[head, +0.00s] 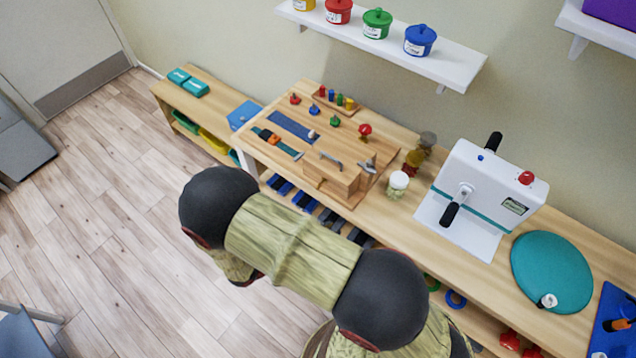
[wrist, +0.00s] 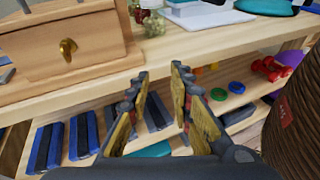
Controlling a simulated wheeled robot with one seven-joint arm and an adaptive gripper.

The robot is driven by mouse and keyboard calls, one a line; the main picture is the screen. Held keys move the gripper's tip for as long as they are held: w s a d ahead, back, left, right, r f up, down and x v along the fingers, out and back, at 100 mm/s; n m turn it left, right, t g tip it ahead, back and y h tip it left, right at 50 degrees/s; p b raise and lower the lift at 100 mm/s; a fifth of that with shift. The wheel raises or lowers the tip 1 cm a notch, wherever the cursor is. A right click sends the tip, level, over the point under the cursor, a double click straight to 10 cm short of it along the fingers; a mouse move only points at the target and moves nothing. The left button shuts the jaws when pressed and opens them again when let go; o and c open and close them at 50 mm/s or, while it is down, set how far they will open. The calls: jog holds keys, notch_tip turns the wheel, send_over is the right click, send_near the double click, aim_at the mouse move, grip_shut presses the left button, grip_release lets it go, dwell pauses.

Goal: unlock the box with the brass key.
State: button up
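The wooden box (wrist: 30,50) stands on the bench board at the left of the wrist view, its front towards me. A brass key (wrist: 68,48) sticks out from the middle of that front, seemingly in the lock. In the head view my arm hides the gripper.
The bench top (head: 400,208) carries a jar of pale pieces (head: 398,184) right of the box and a white hand-crank machine (head: 485,190). Blue and dark blocks (wrist: 80,137), rings and red dumbbells (wrist: 270,68) lie on the shelf below. Floor (head: 120,220) at left is clear.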

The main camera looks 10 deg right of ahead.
jog(key=w+a+n+t, duration=0.3)
jog(key=w+t, duration=0.1)
jog(key=w, duration=0.1)
jog(key=n+t+y, duration=0.1)
jog(key=t, duration=0.2)
send_near(318, 186)
jog(key=x, duration=1)
jog(key=shift+w+f+b, duration=0.2)
jog(key=shift+f+b, duration=0.05)
jog(key=shift+b, duration=0.15)
grip_shut()
